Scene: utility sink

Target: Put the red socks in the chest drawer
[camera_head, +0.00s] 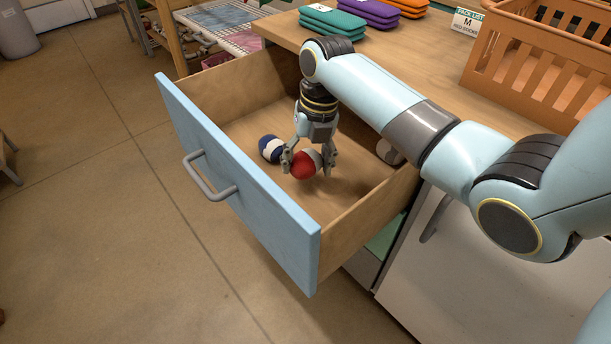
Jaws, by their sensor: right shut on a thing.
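The chest drawer (233,175) stands pulled open, with a light blue front and a grey handle. My right gripper (309,168) reaches down inside the drawer and is shut on the red socks (303,165), a red ball-shaped roll with a white part. I cannot tell whether the roll touches the drawer floor. A blue and white sock roll (270,148) lies in the drawer just left of the gripper. My left gripper is not in view.
On the wooden top above the drawer are folded cloths in green (333,20), purple (371,12) and orange. A small card (467,21) and an orange slatted crate (545,75) stand at the right. The floor left of the drawer is clear.

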